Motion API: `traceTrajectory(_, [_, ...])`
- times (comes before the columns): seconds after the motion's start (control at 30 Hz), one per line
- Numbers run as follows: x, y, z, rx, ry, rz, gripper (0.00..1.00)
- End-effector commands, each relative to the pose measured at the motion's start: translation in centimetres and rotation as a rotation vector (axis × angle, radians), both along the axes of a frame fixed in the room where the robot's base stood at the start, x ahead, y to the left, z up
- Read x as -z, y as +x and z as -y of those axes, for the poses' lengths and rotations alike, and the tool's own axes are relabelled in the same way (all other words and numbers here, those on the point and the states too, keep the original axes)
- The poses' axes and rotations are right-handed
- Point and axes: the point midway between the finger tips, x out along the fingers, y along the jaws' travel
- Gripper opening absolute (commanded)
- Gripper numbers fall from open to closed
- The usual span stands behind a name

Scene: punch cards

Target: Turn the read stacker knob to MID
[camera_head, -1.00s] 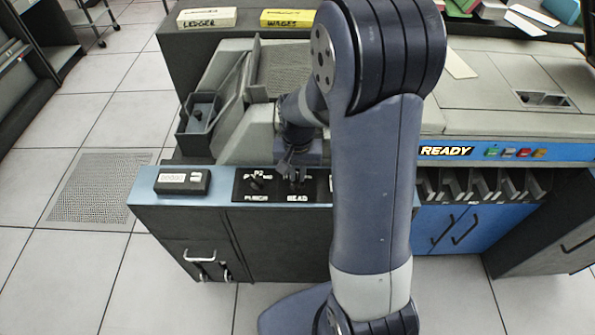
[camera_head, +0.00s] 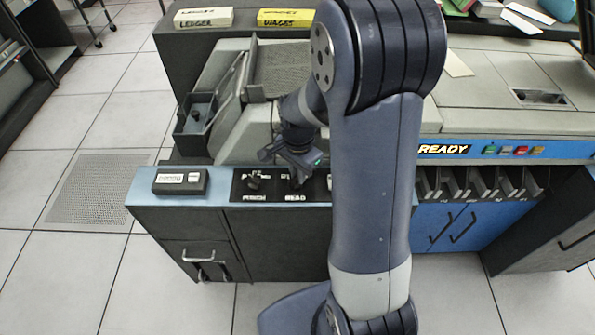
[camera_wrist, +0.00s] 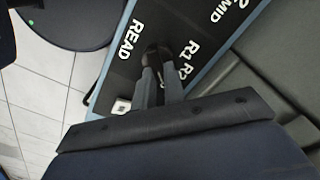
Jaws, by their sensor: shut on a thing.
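The read stacker knob (camera_wrist: 153,53) is black and sits on the dark label panel (camera_wrist: 112,72) above the word READ. My gripper (camera_wrist: 158,72) is shut on this knob in the wrist view, one finger on each side. In the head view my gripper (camera_head: 297,178) points down at the panel above READ and mostly hides the knob. The labels R1 (camera_wrist: 194,48) and R2 (camera_wrist: 184,69) show beside the knob. A MID label (camera_wrist: 217,12) stands farther off, near the picture's top edge. The knob's pointer direction is hard to make out.
The punch knob (camera_head: 254,185) stands close to the left of my gripper. A small dark box (camera_head: 180,182) lies farther left on the blue ledge. The grey sloped machine housing (camera_head: 252,140) rises behind. My arm hides the panel's right part.

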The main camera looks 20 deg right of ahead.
Motion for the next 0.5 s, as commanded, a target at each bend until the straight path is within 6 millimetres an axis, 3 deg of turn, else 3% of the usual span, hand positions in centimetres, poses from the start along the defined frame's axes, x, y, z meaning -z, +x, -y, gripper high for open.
traceTrajectory(0.5, [-0.06, 0.02, 0.04, 0.053, -0.001, 0.003, 0.00])
